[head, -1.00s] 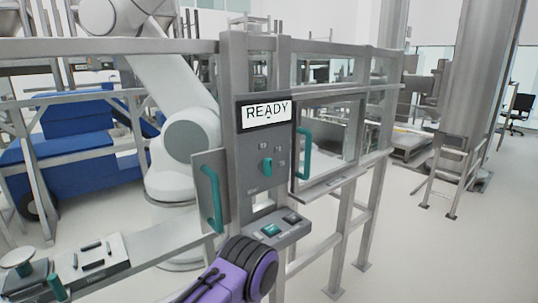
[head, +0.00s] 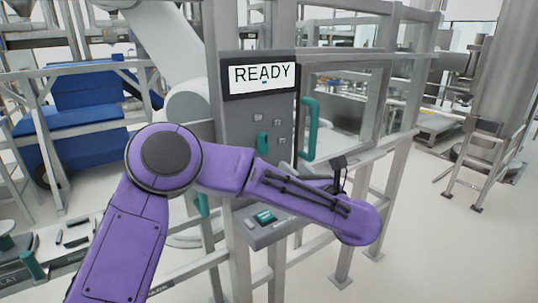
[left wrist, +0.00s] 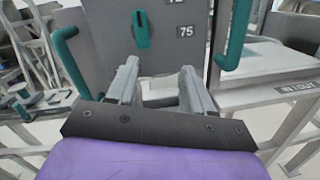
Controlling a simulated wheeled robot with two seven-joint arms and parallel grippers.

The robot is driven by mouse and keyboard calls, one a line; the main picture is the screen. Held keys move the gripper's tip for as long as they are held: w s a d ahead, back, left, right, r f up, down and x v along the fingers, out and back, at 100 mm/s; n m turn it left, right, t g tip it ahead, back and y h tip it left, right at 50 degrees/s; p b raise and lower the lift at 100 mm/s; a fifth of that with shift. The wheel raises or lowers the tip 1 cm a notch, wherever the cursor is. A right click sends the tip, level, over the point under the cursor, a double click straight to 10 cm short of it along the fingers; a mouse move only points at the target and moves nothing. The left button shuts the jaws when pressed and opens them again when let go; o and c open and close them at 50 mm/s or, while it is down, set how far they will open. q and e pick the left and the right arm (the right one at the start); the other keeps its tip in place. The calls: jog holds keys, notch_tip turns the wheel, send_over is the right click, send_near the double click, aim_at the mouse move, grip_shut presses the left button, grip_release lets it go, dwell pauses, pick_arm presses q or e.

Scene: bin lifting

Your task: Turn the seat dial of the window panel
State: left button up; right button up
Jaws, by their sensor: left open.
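The dial (head: 262,143) is a teal upright knob on the grey window panel (head: 236,122), below a white display (head: 262,76) reading READY. In the left wrist view the dial (left wrist: 142,30) stands upright beyond the fingers, with a label 75 to its right. My left gripper (left wrist: 158,66) is open and empty, with its two grey fingers apart. The dial is ahead of the fingers and not between them; I see no contact. In the head view my purple left forearm crosses in front of the lower panel and partly hides it and the gripper. My right gripper is not in view.
Teal handles flank the panel: one on the right (head: 309,128), one on the left (left wrist: 69,62) in the wrist view. A button box (head: 265,217) juts out below. Grey frame posts and rails surround the panel. Floor at the right is open.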

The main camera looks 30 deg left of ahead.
aim_at(266, 143)
pick_arm(q)
jog(key=a+r+n+p, duration=0.1)
jog(key=a, duration=0.2)
jog(key=w+a+r+n+g+p, duration=0.1)
jog(key=a+n, duration=0.1)
jog(key=a, duration=0.2)
jog(key=w+a+r+n+g+p, duration=0.1)
jog(key=a+p, duration=0.1)
jog(key=a, duration=0.1)
jog(key=shift+w+a+r+n, duration=0.2)
jog(key=shift+r+n, duration=0.1)
jog(key=shift+r, duration=0.1)
jog(key=shift+w, duration=0.1)
jog(key=shift+c, duration=0.3)
grip_shut()
